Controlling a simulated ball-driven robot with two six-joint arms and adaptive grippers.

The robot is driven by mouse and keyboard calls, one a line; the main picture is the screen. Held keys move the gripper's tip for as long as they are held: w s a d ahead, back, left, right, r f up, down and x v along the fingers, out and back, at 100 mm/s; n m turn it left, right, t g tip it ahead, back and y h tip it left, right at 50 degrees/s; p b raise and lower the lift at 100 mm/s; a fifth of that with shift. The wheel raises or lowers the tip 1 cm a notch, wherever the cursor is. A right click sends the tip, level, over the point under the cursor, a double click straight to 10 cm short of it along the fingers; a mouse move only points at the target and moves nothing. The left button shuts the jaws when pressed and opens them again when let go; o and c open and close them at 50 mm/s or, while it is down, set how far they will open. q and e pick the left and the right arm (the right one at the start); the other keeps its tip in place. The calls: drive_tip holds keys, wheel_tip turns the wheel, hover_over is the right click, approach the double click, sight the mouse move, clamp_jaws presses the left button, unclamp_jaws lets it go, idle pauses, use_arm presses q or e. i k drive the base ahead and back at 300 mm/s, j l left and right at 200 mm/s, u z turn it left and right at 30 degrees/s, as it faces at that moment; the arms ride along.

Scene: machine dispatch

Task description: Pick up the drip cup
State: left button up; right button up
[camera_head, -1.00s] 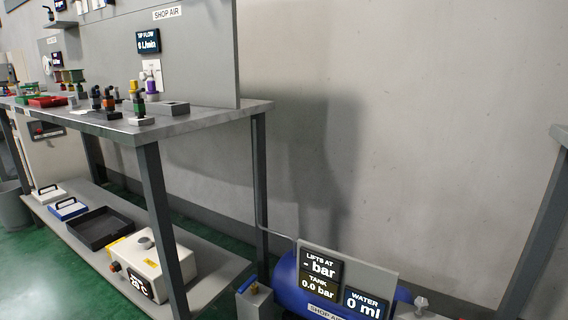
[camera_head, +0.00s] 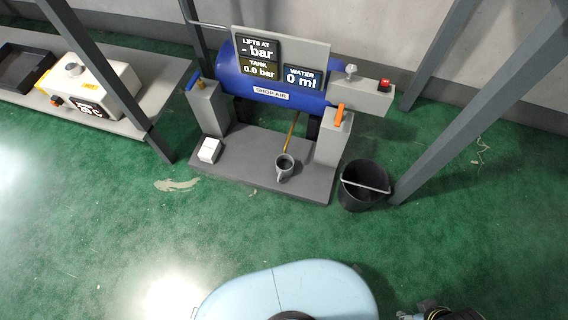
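The drip cup, a small grey mug (camera_head: 284,167), stands on the dark grey base plate of the blue air tank, near its front edge. Its handle points toward me. A thin yellow-brown tube (camera_head: 292,130) runs down from the tank to just behind the cup. No gripper is near the cup. A dark part, likely of my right gripper (camera_head: 440,311), shows at the bottom right edge, cut off, and its fingers cannot be made out. My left gripper is out of view.
The blue tank (camera_head: 235,75) carries display panels behind the cup. A white block (camera_head: 209,150) sits left and a black bucket (camera_head: 364,187) right. Green floor in front is clear.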

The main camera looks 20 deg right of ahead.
sight(285, 162)
drive_tip(key=i+j+z, duration=0.3)
drive_tip(key=j+z, duration=0.25)
drive_tip(key=j, duration=0.3)
drive_tip(key=i+j+z, duration=0.15)
drive_tip(key=j+z, duration=0.15)
drive_tip(key=j, duration=0.2)
drive_tip(key=j+z, duration=0.25)
drive_tip(key=j, duration=0.2)
